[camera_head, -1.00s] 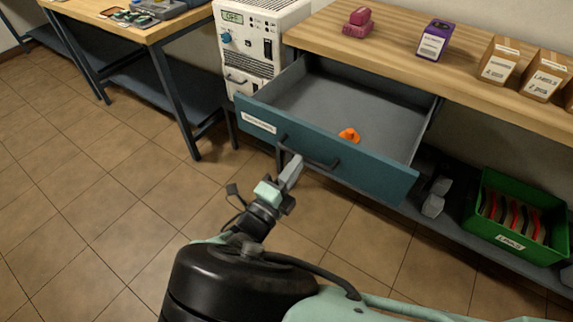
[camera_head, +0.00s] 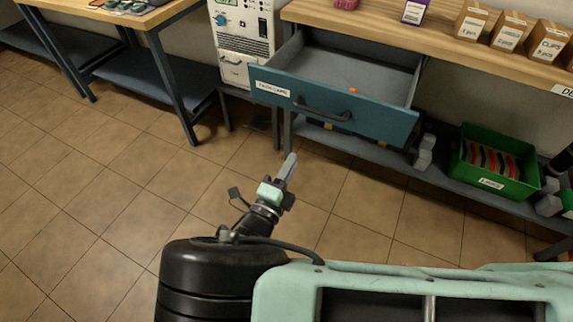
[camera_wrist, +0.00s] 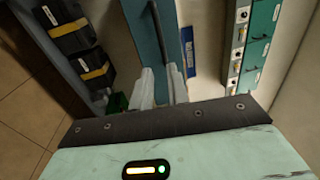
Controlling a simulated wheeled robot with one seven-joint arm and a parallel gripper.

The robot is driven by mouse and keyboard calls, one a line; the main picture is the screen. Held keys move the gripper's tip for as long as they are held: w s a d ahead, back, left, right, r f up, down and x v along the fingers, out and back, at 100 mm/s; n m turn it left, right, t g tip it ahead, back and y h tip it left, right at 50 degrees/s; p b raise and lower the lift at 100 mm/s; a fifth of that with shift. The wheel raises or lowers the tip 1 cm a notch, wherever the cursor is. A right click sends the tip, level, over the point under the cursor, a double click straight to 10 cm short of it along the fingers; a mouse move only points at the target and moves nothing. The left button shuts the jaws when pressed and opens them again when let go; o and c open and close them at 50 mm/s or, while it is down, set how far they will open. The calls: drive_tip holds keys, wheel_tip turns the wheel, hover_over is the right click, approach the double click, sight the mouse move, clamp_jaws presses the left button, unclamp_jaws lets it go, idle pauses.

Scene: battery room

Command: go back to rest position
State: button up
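My gripper (camera_head: 290,160) is in front of and below the teal drawer (camera_head: 340,100), apart from its dark handle (camera_head: 322,112). In the wrist view its two pale fingers (camera_wrist: 162,88) stand apart with nothing between them. The drawer is pulled out of the wooden bench, and a bit of a small orange thing (camera_head: 352,90) shows inside it. The drawer front (camera_wrist: 147,32) also shows beyond the fingers in the wrist view.
A green bin (camera_head: 500,180) with red and dark items sits on the lower shelf at right. A white power unit (camera_head: 243,40) stands left of the drawer. Several cardboard boxes (camera_head: 510,32) stand on the bench. The tiled floor (camera_head: 110,190) at left is clear.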

idle(0.3)
drive_tip(key=s+d+r+m+g+h+p, duration=0.1)
drive_tip(key=s+d+r+m+g, duration=0.2)
drive_tip(key=d+r+m+g, duration=0.45)
drive_tip(key=s+d+r+m+g+h+p, duration=0.15)
drive_tip(key=s+d+m+g, duration=0.3)
drive_tip(key=m+g, duration=0.55)
drive_tip(key=s+d+r+m+y+p, duration=0.1)
drive_tip(key=s+r+m+y, duration=0.4)
drive_tip(key=r+m, duration=0.5)
drive_tip(key=s+d+r+m+y+p, duration=0.2)
drive_tip(key=s+r+m+y, duration=0.4)
drive_tip(key=r+m, duration=0.4)
drive_tip(key=m+g, duration=0.1)
drive_tip(key=m, duration=0.3)
drive_tip(key=shift+s+d+p, duration=0.25)
drive_tip(key=shift+d+p, duration=0.05)
drive_tip(key=shift+p, duration=0.05)
